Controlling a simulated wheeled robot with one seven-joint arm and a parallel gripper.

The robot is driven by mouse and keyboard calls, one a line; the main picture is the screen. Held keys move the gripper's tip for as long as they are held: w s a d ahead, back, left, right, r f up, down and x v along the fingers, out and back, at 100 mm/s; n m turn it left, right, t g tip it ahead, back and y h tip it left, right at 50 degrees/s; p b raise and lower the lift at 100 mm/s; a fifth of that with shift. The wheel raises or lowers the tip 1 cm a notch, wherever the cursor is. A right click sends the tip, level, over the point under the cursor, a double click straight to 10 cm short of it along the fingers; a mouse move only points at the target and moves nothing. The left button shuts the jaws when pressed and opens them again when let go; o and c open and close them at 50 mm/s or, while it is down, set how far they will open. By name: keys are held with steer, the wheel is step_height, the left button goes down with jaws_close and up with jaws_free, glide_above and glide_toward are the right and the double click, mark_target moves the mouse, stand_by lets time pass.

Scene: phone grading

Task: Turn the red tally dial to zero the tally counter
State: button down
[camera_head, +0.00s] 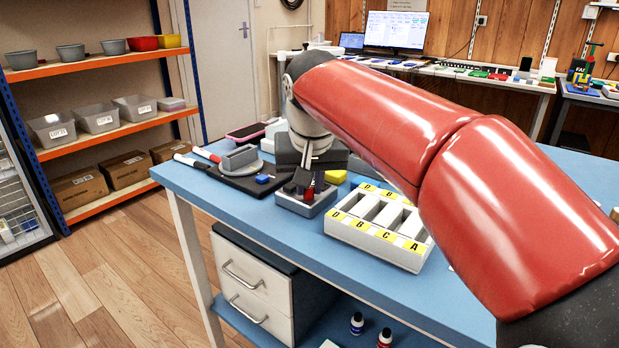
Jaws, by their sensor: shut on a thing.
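My gripper (309,186) points down at the small grey tally counter (305,209) near the front edge of the blue table. A bit of red, the tally dial (319,182), shows at the fingers. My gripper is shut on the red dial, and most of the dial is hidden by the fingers. The counter's reading cannot be made out from here.
A white tray (375,244) with lettered yellow labels stands right of the counter. A black mat (240,184) with a grey block (240,158) and a blue piece (263,179) lies left. My red arm covers much of the table's right side.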

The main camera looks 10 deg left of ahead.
stand_by(0.4)
steer(key=c, duration=1.3)
jaws_free()
steer(key=shift+c, duration=0.2)
steer(key=a+v, duration=0.1)
steer(key=v, duration=0.6)
steer(key=shift+d+r+p, duration=0.35)
steer(key=shift+d+r, duration=0.05)
steer(key=shift+d, duration=0.05)
steer(key=shift+s, duration=0.15)
